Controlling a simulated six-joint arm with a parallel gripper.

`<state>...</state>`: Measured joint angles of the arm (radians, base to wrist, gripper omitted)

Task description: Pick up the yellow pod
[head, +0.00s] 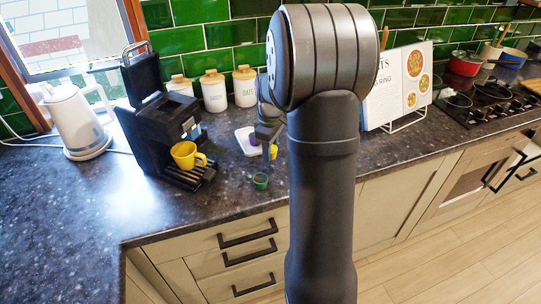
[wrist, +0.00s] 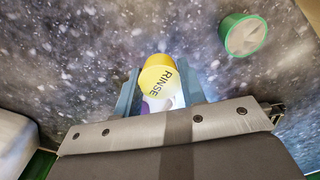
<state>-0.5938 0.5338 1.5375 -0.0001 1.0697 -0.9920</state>
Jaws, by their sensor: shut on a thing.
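The yellow pod (wrist: 154,75) sits between the two blue-grey fingers of my gripper (wrist: 161,90) in the wrist view. The dark lettering "RINSE" shows at its lower side. My gripper is shut on the pod. In the head view only a small part of the yellow pod (head: 273,152) shows, beside the dark gripper (head: 268,140), partly hidden by my arm. I cannot tell whether the pod touches the counter.
A green pod (head: 260,181) stands on the dark counter (head: 110,200) near its front edge. A white tray (head: 244,139) lies just behind. A black coffee machine (head: 150,125) with a yellow mug (head: 184,155) stands left; a cookbook stand (head: 398,85) stands right.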

